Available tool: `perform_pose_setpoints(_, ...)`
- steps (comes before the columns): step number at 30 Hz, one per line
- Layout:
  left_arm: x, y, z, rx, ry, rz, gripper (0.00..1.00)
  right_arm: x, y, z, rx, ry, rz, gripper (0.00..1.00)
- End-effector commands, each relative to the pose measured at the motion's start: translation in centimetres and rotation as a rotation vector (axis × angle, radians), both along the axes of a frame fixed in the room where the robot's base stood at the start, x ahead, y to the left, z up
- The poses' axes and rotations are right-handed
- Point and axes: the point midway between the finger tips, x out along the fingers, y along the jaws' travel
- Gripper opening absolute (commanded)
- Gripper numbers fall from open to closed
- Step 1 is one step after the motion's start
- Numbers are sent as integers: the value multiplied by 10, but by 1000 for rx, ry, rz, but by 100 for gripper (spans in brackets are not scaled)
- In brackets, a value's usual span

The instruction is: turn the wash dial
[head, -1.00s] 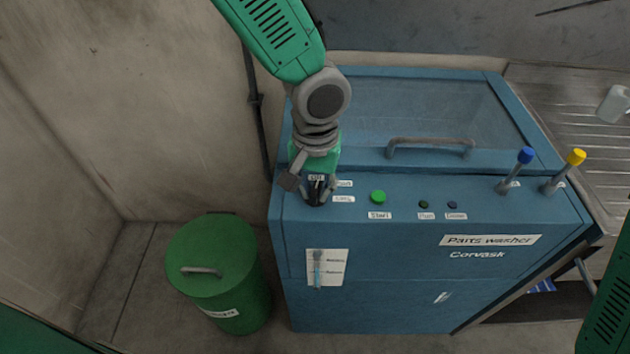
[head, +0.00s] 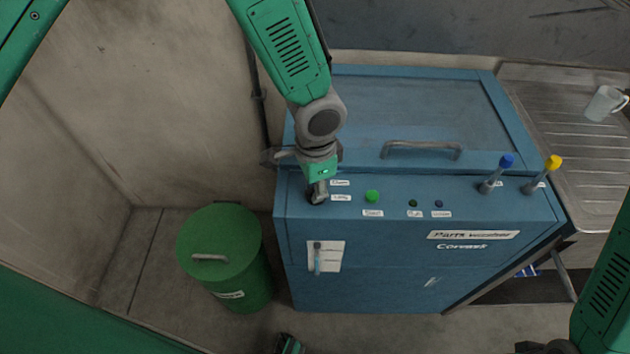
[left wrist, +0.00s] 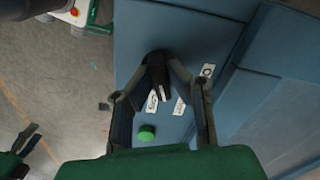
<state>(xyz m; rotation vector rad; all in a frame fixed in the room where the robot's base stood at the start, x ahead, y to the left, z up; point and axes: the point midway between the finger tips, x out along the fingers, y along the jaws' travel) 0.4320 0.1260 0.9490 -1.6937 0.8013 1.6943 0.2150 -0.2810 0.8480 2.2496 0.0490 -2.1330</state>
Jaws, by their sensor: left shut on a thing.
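The wash dial (left wrist: 157,82) is a dark knob with a pale pointer mark, on the sloping front panel of the blue parts washer (head: 365,245). Small white labels (left wrist: 180,106) sit beside it. My left gripper (head: 317,196) comes down on the dial from above and hides most of it in the head view. In the left wrist view its two fingers (left wrist: 160,75) close in on the knob from both sides, shut on it. A dark part at the lower right edge (head: 548,347) seems to belong to my right gripper; its jaws are not clear.
A green start button (head: 372,196), two small buttons and blue-topped (head: 506,161) and yellow-topped (head: 553,163) levers stand right of the dial. The lid handle (head: 422,150) is behind. A green bin (head: 222,255) stands left. A mug (head: 604,103) is on the drainer.

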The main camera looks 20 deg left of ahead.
Motion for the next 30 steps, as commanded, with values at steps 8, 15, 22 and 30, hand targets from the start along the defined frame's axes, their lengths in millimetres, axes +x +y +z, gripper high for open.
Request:
perform_pose_setpoints(8, 3, -2, 2, -6, -8, -224, 0, 0, 0, 15, 0, 0, 0, 40)
perform_pose_setpoints(15, 3, -2, 1, -6, -8, -352, 0, 0, 0, 22, 0, 0, 0, 40)
perform_pose_setpoints(22, 3, -2, 0, -6, -8, -410, 0, 0, 0, 24, 0, 0, 0, 40)
perform_pose_setpoints(30, 2, -3, 0, -6, -8, -425, 0, 0, 0, 25, 0, 0, 0, 40)
